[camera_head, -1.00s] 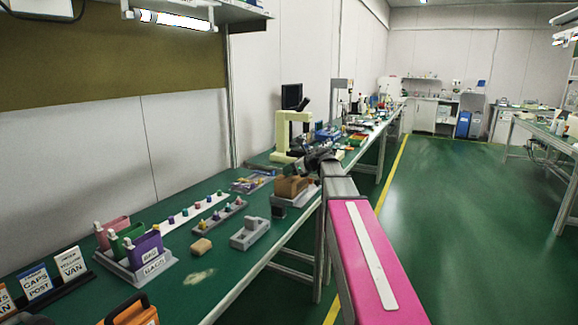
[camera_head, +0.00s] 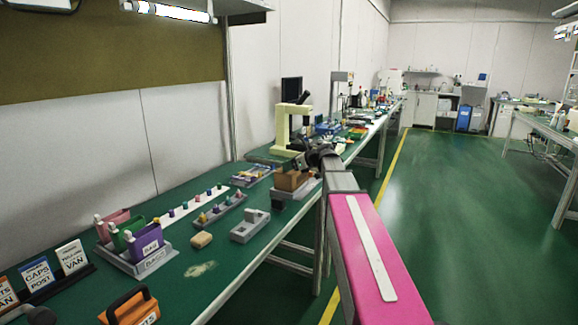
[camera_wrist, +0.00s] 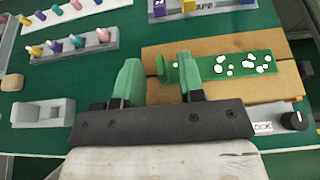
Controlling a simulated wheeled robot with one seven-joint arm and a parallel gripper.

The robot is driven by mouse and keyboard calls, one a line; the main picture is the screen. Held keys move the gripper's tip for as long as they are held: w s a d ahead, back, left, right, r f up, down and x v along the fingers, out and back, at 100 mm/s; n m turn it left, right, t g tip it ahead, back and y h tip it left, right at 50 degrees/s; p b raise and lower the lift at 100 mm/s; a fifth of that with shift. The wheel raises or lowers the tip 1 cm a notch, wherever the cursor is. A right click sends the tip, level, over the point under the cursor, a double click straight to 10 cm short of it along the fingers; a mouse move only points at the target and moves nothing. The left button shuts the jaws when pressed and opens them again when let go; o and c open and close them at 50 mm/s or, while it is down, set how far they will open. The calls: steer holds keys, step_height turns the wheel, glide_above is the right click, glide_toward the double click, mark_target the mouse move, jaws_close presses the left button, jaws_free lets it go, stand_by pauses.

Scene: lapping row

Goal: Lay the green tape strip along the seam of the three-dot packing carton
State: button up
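The packing carton (camera_head: 291,181) is a brown box on a grey stand near the bench's front edge. In the wrist view its tan top (camera_wrist: 205,47) fills the right half; I cannot make out three dots on it. The green tape strip (camera_wrist: 238,65), with irregular white patches, lies lengthwise across the carton top, over the middle where the seam would run. My gripper (camera_wrist: 157,82) has its two green fingers apart at the strip's left end. The right finger hides part of the strip. In the head view my gripper (camera_head: 318,158) is dark and partly hidden beside the carton.
Left of the carton are a grey block (camera_head: 250,226), a peg rack (camera_head: 220,210), a tan piece (camera_head: 201,240) and a rack of coloured holders (camera_head: 140,245). A cream microscope (camera_head: 291,128) stands behind. A black knob (camera_wrist: 292,120) sits at the stand's right. The aisle floor is clear.

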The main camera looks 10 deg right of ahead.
steer(key=v, duration=1)
steer(key=shift+d, duration=0.15)
steer(key=shift+s+d+r, duration=0.1)
steer(key=shift+r, duration=0.05)
